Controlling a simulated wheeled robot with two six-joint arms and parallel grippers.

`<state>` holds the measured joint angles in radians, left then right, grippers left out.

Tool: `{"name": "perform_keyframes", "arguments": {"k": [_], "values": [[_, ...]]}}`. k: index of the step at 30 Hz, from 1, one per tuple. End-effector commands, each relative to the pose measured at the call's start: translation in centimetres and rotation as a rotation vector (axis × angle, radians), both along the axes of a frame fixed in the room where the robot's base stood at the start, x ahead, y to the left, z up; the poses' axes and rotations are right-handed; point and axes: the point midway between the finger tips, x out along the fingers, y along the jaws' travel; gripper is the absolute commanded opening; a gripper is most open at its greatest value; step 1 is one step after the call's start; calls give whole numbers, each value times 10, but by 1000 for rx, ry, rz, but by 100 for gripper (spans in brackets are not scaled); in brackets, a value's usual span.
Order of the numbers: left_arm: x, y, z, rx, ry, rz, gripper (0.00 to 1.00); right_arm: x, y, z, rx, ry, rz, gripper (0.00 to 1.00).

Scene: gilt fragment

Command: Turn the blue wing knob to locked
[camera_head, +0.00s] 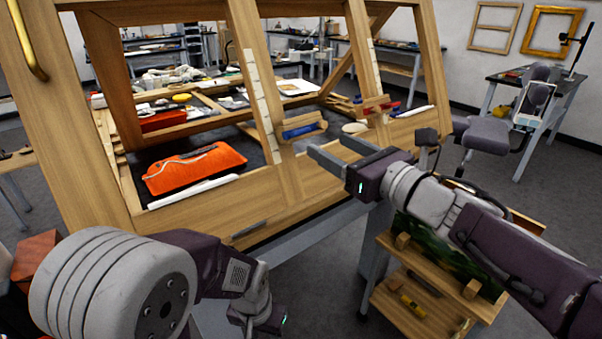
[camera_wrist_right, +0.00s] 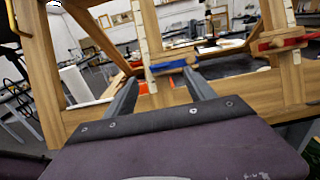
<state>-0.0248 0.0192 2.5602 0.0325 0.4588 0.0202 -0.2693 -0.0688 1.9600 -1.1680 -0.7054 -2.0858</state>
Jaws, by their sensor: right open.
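The blue wing knob (camera_head: 303,129) is a blue bar at a small wooden block on a slanted post of the wooden frame. It lies nearly level and also shows in the right wrist view (camera_wrist_right: 174,65). My right gripper (camera_head: 328,143) is open and empty. Its fingers point at the post, a little to the right of and below the blue knob in the head view. In the right wrist view the knob is just beyond and above the gap between the fingertips (camera_wrist_right: 160,78). My left gripper's housing (camera_head: 256,318) is at the bottom; its fingers are hidden.
A similar red knob (camera_head: 389,106) sits on the post to the right. An orange-red object (camera_head: 194,168) lies on a dark surface inside the frame. A wooden shelf cart (camera_head: 425,318) stands under my right arm. Open floor lies to the right.

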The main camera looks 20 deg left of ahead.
Motion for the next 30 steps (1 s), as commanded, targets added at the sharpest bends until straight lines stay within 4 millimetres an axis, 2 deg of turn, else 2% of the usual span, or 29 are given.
{"name": "perform_keyframes", "arguments": {"k": [1,7,15,19,29,30], "values": [[0,0,-4,0,-1,0,34,-1,1,-4,1,0,3,64],[0,0,0,0,-1,0,34,4,8,-1,2,4,4,64],[0,0,6,0,-1,0,34,38,51,-1,2,6,4,64],[0,0,8,0,-1,0,34,50,66,-1,3,7,2,64],[0,0,9,0,0,0,34,56,72,-2,2,5,-1,64],[0,0,9,0,0,0,34,56,72,-2,2,5,-1,61]]}}
